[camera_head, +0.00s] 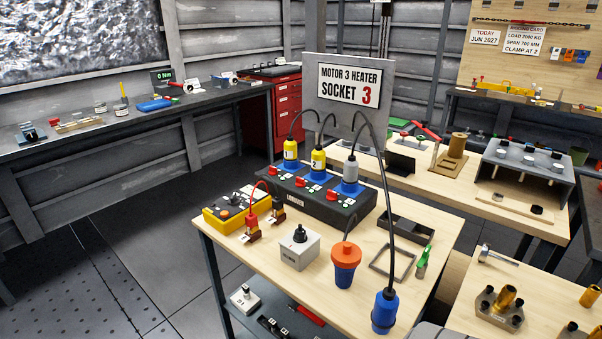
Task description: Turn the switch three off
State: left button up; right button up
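A black socket box (310,205) stands on the near wooden table, with three red rotary switches along its front. The rightmost red switch (331,195) sits below the grey plug (350,170); its exact handle angle is too small to tell. The middle red switch (301,182) and the left red switch (273,171) sit below two yellow plugs (318,160). All three plugs stand upright in blue sockets. A sign (348,86) behind the box reads "MOTOR 3 HEATER SOCKET 3". Neither of my grippers shows in the head view.
A yellow tester (236,208) with red and black leads, a grey box with a black knob (300,247), an orange-and-blue connector (346,262) and a blue plug (384,311) stand in front of the box. A black cable arches over the box's right side. Bare tabletop shows at front left.

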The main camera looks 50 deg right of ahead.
aim_at(332, 196)
jog(key=u, duration=0.05)
jog(key=i, duration=1.15)
jog(key=z, duration=2.7)
